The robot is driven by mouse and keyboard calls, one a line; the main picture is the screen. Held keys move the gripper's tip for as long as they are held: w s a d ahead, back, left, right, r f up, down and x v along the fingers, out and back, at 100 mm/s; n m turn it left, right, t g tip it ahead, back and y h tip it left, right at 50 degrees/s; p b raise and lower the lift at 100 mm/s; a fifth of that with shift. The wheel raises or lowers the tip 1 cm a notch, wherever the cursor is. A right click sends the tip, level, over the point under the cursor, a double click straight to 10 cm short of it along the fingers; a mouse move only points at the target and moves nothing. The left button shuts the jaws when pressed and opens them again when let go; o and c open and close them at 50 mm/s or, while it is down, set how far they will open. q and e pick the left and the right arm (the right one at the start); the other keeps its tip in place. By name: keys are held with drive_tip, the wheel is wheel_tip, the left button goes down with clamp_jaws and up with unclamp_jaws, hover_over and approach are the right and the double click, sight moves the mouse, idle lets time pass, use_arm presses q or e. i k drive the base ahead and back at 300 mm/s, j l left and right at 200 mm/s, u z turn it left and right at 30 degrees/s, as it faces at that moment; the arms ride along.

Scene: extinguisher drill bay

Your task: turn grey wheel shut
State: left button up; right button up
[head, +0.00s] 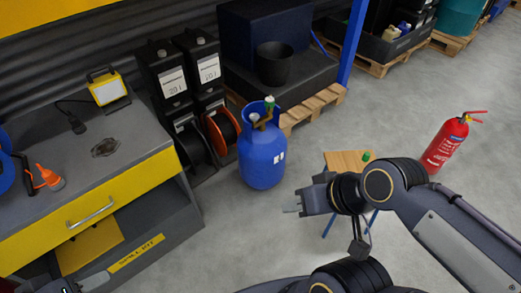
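A blue gas cylinder (262,158) stands upright on the floor at the centre. On its top is a brass valve (263,122) with a green knob (269,101). A small greyish round part (254,116) sits beside the valve; it is too small to tell if it is a wheel. My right gripper (291,204) is in the air to the lower right of the cylinder, apart from it, holding nothing visible. My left gripper (94,281) is at the bottom left edge, partly cut off, in front of the yellow and grey bench. The finger gaps are unclear on both.
The bench (135,145) at left bears a yellow work lamp (107,88) and an orange nozzle-like item (50,178). Black canisters (163,74) and a pallet (298,112) stand behind the cylinder. A small wooden stool (342,160) and a red extinguisher (446,143) are right. Floor between is clear.

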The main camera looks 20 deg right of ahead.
sight(254, 116)
drive_tip(key=i+l+u, duration=0.4)
drive_tip(key=i+l, duration=0.95)
drive_tip(key=l, duration=0.15)
